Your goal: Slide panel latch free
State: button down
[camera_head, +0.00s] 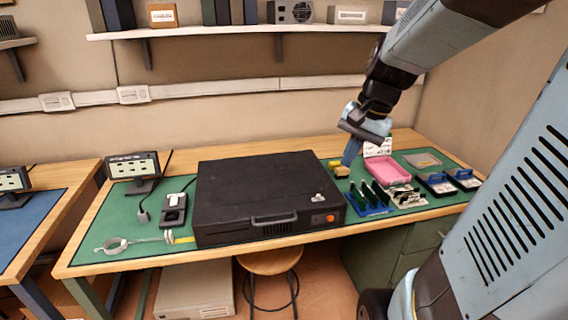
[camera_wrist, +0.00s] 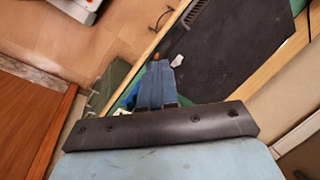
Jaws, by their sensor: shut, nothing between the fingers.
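A flat black computer case (camera_head: 260,185) lies on the green mat of the workbench, with a handle on its front face and an orange button at its front right. A small pale piece, seemingly the panel latch (camera_head: 319,197), sits on the top panel near the front right corner. It also shows in the wrist view (camera_wrist: 177,61), just beyond my fingertips and apart from them. My gripper (camera_head: 349,160) is above the bench, to the right of the case's back right part. In the wrist view its blue fingers (camera_wrist: 160,66) are together and empty.
A shelf (camera_head: 230,32) hangs above.

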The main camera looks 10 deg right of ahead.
aim_at(320, 197)
jog(key=w+d+f+m+y, duration=0.6)
jog(key=w+d+f+m, duration=0.4)
jog(key=d+f+m, duration=0.2)
jog(key=shift+w+d+f+m+y, duration=0.4)
jog(key=shift+d+f, duration=0.25)
jog(key=shift+d, duration=0.35)
jog(key=shift+a+f, duration=0.1)
jog(key=x, duration=0.9)
jog(key=a, duration=0.1)
jog(key=w+a, duration=0.1)
jog(key=a, duration=0.1)
jog(key=shift+f, duration=0.25)
jog(key=shift+w+a, duration=0.1)
jog(key=shift+a, duration=0.6)
jog(key=shift+a, duration=0.1)
